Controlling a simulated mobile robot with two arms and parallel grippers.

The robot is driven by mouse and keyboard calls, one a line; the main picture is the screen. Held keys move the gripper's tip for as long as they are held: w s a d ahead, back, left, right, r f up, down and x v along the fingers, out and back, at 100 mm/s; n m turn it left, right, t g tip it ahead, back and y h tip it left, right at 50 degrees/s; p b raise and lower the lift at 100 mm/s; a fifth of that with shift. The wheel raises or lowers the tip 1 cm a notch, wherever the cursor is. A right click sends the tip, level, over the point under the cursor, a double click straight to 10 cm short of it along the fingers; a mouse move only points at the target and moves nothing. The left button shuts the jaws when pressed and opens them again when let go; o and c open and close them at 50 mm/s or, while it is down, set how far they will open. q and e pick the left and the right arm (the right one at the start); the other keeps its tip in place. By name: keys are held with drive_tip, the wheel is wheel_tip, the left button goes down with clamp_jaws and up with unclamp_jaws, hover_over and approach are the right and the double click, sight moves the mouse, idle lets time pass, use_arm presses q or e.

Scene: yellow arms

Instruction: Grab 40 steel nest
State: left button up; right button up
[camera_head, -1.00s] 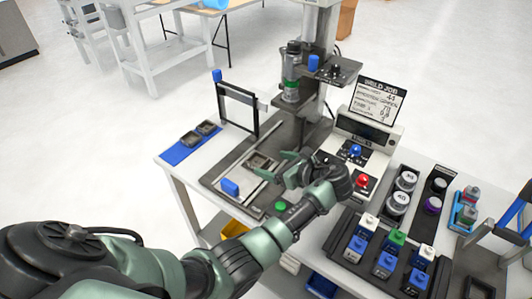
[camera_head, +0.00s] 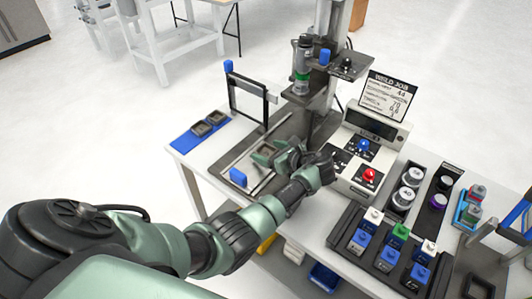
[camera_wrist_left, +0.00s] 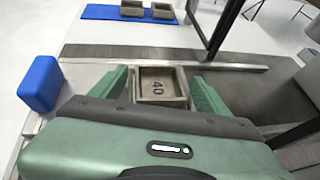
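A small square grey steel nest marked 40 (camera_wrist_left: 163,86) sits on the dark fixture plate in the left wrist view, its number upside down. My left gripper (camera_wrist_left: 163,92) is open, with one green finger on each side of the nest and a narrow gap at each side. In the head view my left gripper (camera_head: 267,152) is low over the plate, and its hand and fingers cover much of the nest. I cannot tell whether the fingers touch the nest. My right gripper is not in view.
Two other nests (camera_head: 208,125) lie on a blue mat (camera_head: 186,145) at the table's left. A blue block (camera_head: 238,177) and a black upright frame (camera_head: 247,98) stand close to the gripper. The press column (camera_head: 330,60) and control box (camera_head: 368,150) are to the right.

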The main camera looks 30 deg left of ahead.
use_arm(q)
clamp_jaws()
